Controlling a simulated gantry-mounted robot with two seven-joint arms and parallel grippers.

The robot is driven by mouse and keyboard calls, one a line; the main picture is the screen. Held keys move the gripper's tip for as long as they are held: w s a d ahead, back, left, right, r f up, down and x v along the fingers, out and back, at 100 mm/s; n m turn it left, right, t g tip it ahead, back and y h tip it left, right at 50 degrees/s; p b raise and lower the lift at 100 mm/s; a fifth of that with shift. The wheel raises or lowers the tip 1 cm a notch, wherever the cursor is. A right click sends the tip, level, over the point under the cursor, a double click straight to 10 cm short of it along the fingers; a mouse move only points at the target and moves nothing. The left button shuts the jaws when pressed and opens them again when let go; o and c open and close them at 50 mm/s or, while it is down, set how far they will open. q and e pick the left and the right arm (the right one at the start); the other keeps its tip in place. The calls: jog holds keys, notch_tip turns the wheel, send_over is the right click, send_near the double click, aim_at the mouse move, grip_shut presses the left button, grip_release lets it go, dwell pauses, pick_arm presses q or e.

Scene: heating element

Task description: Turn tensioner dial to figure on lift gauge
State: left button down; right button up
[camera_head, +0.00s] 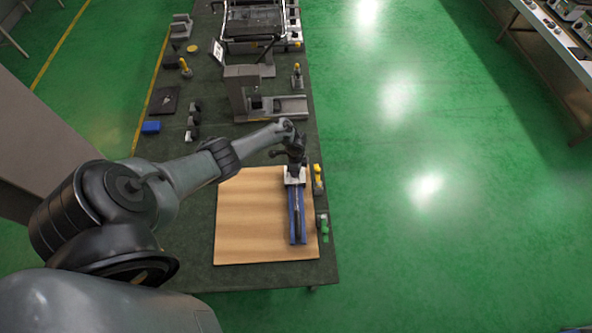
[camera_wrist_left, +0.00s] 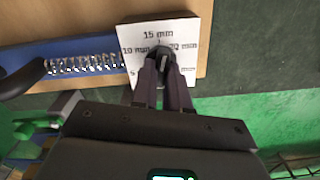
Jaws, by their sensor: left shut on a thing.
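The tensioner is a blue rail device (camera_head: 298,222) lying on the wooden board, with a white plate at its far end. In the left wrist view the white gauge plate (camera_wrist_left: 185,30) carries black marks reading 5, 10, 15 mm and a partly hidden 20 mm. A dark dial knob (camera_wrist_left: 162,60) sits at the plate's middle. My left gripper (camera_wrist_left: 163,82) is shut on this knob, its fingers covering the lower part of the plate. In the head view my left gripper (camera_head: 295,160) is over the white plate. A spring (camera_wrist_left: 85,64) runs along the blue rail. My right gripper is not in view.
The wooden board (camera_head: 245,222) has free room left of the rail. A yellow-topped item (camera_head: 318,178) and a green item (camera_head: 323,225) stand close at the table's right edge. A grey machine (camera_head: 262,95) and a blue block (camera_head: 151,127) are farther back.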

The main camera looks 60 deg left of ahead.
pick_arm(q)
jog(key=m+b, duration=0.1)
jog(key=m, duration=0.3)
jog(key=shift+s+f+m+b, duration=0.1)
jog(key=shift+m+b, duration=0.2)
jog(key=shift+b, duration=0.05)
jog(key=shift+s+m+b, duration=0.1)
jog(key=shift+m+b, duration=0.7)
jog(key=shift+m, duration=1.1)
jog(key=c, duration=1.1)
grip_release()
jog(key=shift+r+p, duration=0.7)
jog(key=shift+r, duration=4.8)
